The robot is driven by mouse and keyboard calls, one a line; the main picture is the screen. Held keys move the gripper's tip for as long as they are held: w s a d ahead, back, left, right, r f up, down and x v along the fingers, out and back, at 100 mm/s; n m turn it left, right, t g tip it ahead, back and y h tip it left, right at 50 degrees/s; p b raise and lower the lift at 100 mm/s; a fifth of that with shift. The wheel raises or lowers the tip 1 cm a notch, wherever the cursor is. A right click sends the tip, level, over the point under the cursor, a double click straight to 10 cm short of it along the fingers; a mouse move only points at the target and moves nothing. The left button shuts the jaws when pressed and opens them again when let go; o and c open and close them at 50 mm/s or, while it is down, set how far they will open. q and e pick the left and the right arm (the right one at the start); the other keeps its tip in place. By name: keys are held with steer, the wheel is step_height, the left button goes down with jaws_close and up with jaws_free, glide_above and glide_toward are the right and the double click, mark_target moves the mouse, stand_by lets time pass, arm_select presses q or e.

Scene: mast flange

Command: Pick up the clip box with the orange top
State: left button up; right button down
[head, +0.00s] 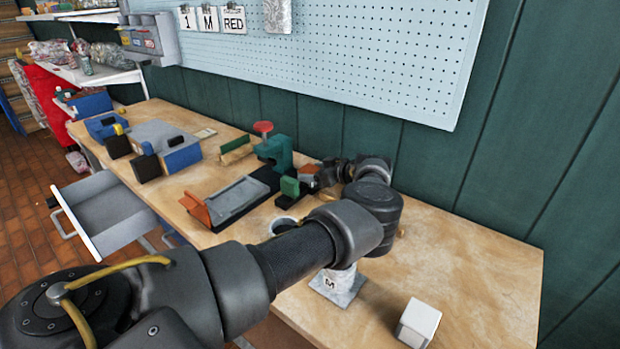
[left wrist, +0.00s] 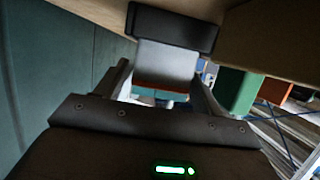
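The clip box with the orange top (head: 308,169) is on the bench beside a green block (head: 289,187), largely hidden by my left gripper in the head view. In the left wrist view, the clip box (left wrist: 166,62) shows as a grey body with a dark block at one end and an orange edge at the other. My left gripper (head: 318,178) is at the box. Its fingers (left wrist: 162,82) are apart, one on each side of the grey body. I see no clear sign that they press on it. My right gripper is not in view.
A green vise-like tool with a red knob (head: 263,127) stands behind. A grey tray with an orange end (head: 240,197) lies left of the box. A white cube (head: 418,322) is at the front right. A grey drawer (head: 95,215) stands open. The right bench end is mostly clear.

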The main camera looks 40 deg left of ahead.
arm_select(q)
steer(key=c, duration=0.9)
steer(key=shift+o, duration=0.2)
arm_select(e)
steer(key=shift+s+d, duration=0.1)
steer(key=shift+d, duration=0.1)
arm_select(q)
steer(key=shift+r, duration=0.15)
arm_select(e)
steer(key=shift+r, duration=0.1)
